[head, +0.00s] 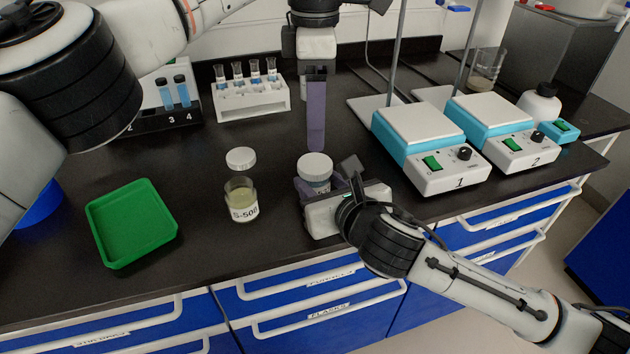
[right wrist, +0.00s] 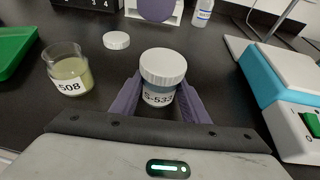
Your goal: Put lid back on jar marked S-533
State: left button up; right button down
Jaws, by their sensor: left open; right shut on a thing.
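The jar marked S-533 (right wrist: 158,97) stands upright on the bench between the fingers of my right gripper (right wrist: 157,105), which is shut on it. A white lid (right wrist: 163,66) sits on top of this jar; it also shows in the head view (head: 315,167). I cannot tell whether it is screwed tight. My left gripper (head: 316,145) hangs above and behind the jar, pointing down, empty and open; its fingers overlap in the head view. Part of it shows at the top of the right wrist view (right wrist: 157,8).
An open glass jar marked S-508 (head: 240,203) stands left of the held jar, with another white lid (head: 241,158) on the bench behind it. A green tray (head: 133,222) lies further left. A vial rack (head: 250,103) stands behind; hotplate 1 (head: 430,150) is to the right.

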aim_at(315, 163)
pick_arm(q)
jog(key=n, duration=1.2)
jog(key=shift+n, duration=0.3)
jog(key=n, duration=1.3)
jog(key=shift+r, duration=0.1)
jog(key=shift+f, duration=4.05)
jog(key=shift+c, duration=0.2)
